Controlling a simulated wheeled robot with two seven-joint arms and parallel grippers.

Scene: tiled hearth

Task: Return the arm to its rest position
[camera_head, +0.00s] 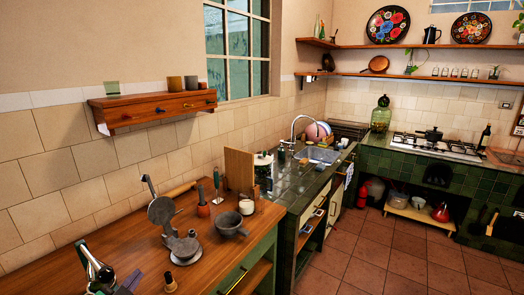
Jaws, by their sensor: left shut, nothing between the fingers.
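My left gripper (96,268) is at the lower left corner of the head view, dark with pale parts, over or beside the near end of the wooden counter (140,252). It is shut with nothing seen in it. It is small in the picture, and the rest of the arm is cut off by the frame edge. My right gripper is not in view.
A grey metal press (161,211), a stone mortar (229,224) and a red-brown pot (203,210) with a tool stand on the counter. A wooden wall shelf (150,109) hangs above. The tiled floor (375,258) at right is clear.

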